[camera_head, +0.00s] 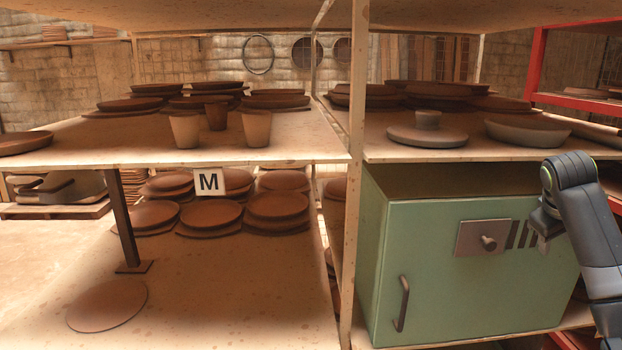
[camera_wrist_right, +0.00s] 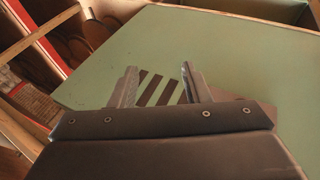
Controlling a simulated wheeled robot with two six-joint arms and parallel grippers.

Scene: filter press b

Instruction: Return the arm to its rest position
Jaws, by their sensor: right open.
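My right arm (camera_head: 583,215) comes in from the right edge in the head view. Its gripper (camera_head: 541,238) is in front of the upper right of a green cabinet (camera_head: 440,290), beside the dark slanted vent slots. In the right wrist view the gripper (camera_wrist_right: 158,85) is open, with its two fingers apart and nothing between them. The green cabinet front (camera_wrist_right: 230,55) and its dark slots lie behind the fingers. I cannot tell whether the fingertips touch the front. My left gripper is not in view.
The cabinet has a plate with a knob (camera_head: 488,243) and a vertical handle (camera_head: 401,303). Shelves above hold clay cups (camera_head: 184,130) and plates. A post (camera_head: 354,190) stands left of the cabinet. A red rack (camera_head: 537,60) is at the right.

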